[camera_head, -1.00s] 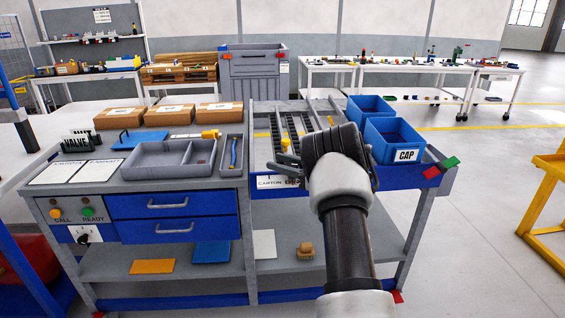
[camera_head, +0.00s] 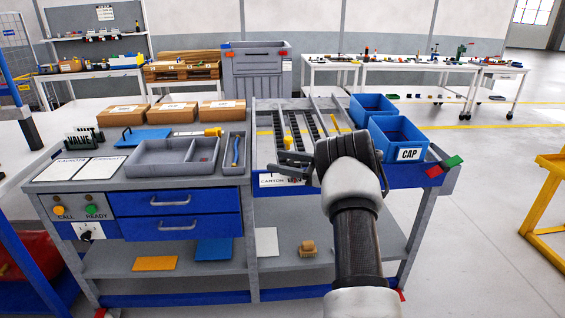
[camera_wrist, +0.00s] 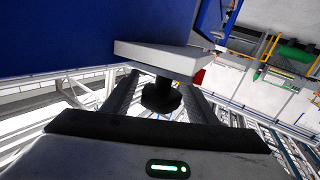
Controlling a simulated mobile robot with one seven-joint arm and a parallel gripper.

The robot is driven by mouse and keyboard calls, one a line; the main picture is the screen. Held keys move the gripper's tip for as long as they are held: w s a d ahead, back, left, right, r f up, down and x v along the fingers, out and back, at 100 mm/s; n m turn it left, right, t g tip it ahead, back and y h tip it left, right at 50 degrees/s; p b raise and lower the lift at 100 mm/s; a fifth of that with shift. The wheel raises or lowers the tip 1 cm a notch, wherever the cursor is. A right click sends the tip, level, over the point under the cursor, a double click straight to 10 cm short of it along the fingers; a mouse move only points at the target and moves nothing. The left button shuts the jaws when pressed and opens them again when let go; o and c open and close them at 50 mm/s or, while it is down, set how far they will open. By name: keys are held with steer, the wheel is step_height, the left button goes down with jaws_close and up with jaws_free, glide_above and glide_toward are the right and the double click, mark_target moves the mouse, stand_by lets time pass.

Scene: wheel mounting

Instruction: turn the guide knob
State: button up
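In the wrist view a black knob (camera_wrist: 160,96) sticks out below a light grey plate (camera_wrist: 165,58). My gripper (camera_wrist: 160,88) has its two dark fingers apart, one on each side of the knob. Small gaps seem to show between the fingers and the knob; I cannot tell if either touches. In the head view my gripper (camera_head: 290,165) points left over the front of the grey tray section (camera_head: 262,130), with its fingers apart. I cannot make out the knob in this view.
A "CARTON" label (camera_head: 272,181) is on the blue front rail, close below my gripper. Two blue bins (camera_head: 408,155) stand right of my wrist. A grey parts tray (camera_head: 150,170) and drawers (camera_head: 175,204) are to the left. Yellow handles (camera_head: 288,142) stand among the dark rails.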

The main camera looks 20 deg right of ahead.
step_height(320, 180, up, 10)
steer(key=p, duration=0.2)
stand_by(0.5)
